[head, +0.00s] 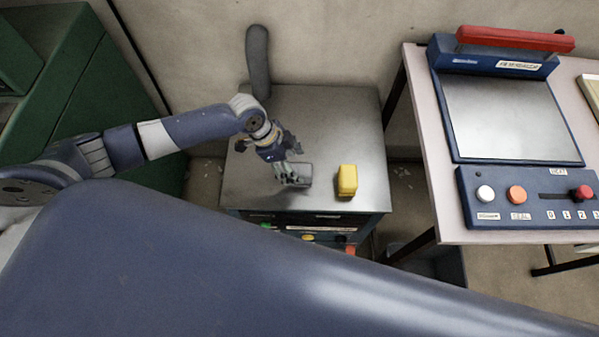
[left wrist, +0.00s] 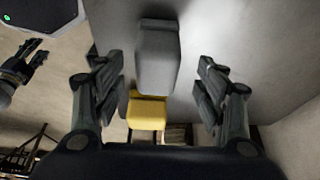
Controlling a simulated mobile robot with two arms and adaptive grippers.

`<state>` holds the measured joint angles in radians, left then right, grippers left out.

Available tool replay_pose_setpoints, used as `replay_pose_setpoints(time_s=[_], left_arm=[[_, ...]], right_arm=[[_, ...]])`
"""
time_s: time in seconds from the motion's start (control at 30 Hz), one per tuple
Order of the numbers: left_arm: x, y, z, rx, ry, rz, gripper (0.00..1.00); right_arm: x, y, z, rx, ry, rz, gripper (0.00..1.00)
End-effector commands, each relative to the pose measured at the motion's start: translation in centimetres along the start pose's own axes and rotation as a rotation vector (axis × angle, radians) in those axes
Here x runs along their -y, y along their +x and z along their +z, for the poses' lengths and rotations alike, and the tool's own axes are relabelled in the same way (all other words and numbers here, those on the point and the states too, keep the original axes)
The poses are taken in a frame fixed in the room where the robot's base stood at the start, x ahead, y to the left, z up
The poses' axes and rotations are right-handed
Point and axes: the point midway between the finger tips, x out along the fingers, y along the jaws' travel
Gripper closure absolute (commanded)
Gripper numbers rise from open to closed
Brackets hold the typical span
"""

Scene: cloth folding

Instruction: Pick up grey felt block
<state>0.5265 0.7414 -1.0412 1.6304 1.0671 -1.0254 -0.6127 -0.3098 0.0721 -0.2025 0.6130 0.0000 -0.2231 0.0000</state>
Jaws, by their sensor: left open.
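The grey felt block (head: 305,172) lies on the metal top of a cabinet, partly hidden by my left gripper (head: 288,178) in the head view. The gripper is open and reaches down at the block's left side. In the left wrist view the grey block (left wrist: 158,58) lies ahead, between the two spread fingers of my left gripper (left wrist: 163,95). I cannot tell whether a finger touches it. A dark gripper-like shape, seemingly my right gripper (left wrist: 27,62), shows small at the left edge of the left wrist view; its jaw state is unclear.
A yellow block (head: 347,181) stands on the cabinet top (head: 330,120), right of the grey block; it also shows in the left wrist view (left wrist: 147,113). A dark upright post (head: 258,60) rises behind. A table (head: 440,190) with a heat press (head: 510,115) stands at the right.

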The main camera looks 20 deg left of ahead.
Motion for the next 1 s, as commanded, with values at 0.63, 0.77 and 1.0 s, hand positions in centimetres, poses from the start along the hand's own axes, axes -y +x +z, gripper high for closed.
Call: replay_pose_setpoints(time_s=[0.63,0.77,1.0], left_arm=[[-0.4,4.4,-0.3,0.000,0.000,0.002,0.44],[-0.4,4.3,-0.3,0.000,0.000,0.002,0.74],[-0.4,4.3,-0.3,0.000,0.000,0.001,0.86]], right_arm=[[-1.2,-0.4,-1.5,-0.023,-0.001,0.014,0.60],[-1.2,-0.4,-1.2,-0.018,-0.001,0.014,0.60],[-1.1,-0.4,-1.0,-0.015,-0.001,0.013,0.60]])
